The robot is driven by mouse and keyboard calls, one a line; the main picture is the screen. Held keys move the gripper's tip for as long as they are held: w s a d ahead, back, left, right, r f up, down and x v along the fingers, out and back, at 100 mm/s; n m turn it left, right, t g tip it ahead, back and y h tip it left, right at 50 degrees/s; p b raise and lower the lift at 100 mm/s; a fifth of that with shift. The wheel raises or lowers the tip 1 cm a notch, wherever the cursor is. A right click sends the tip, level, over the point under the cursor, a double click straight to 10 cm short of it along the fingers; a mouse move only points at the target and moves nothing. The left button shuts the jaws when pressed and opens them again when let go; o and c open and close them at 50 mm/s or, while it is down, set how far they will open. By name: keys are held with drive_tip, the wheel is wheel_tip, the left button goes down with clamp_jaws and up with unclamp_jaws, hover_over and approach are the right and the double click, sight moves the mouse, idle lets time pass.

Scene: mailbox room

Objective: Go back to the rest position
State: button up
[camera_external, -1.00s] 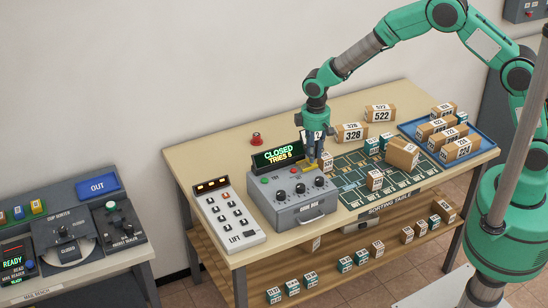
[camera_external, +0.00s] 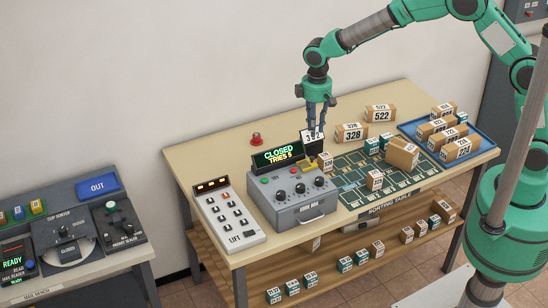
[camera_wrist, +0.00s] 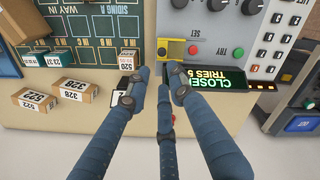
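My gripper (camera_external: 317,126) hangs pointing down above the back right of the grey control box (camera_external: 290,203). In the wrist view its blue fingers (camera_wrist: 158,76) are apart, with nothing held between them. The box has dark knobs, a red and a green button, and a display (camera_external: 280,155) reading "CLOSED TRIES 5". A yellow piece (camera_wrist: 170,50) on the box shows just beyond the fingertips in the wrist view. A white numbered card (camera_external: 312,136) shows just below the fingers, partly covered.
Cartons 328 (camera_external: 351,133) and 522 (camera_external: 380,113) stand right of the gripper. A blue tray (camera_external: 484,142) holds several parcels at the right. A grey keypad (camera_external: 229,215) and a red button (camera_external: 257,139) are to the left. The air above the table's left part is clear.

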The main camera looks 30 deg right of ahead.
drive_tip(key=shift+r, duration=0.35)
idle(0.3)
drive_tip(key=s+d+r+m+t+b, duration=0.1)
drive_tip(key=s+d+r, duration=0.1)
drive_tip(key=d+r, duration=0.55)
drive_tip(key=s+d+r+m+t+y+b, duration=0.15)
drive_tip(key=d+r, duration=0.35)
drive_tip(key=d, duration=0.6)
drive_tip(key=s+d+r+m+h+b, duration=0.1)
drive_tip(key=s+d+r+m+b, duration=0.1)
drive_tip(key=d+r, duration=0.55)
drive_tip(key=s+d+f+m+t+b, duration=0.2)
drive_tip(key=s+d+m+t+b, duration=0.1)
drive_tip(key=s+d, duration=1.8)
drive_tip(key=shift+s+m+b, duration=0.5)
drive_tip(key=shift+s+m, duration=0.25)
drive_tip(key=shift+s, duration=0.05)
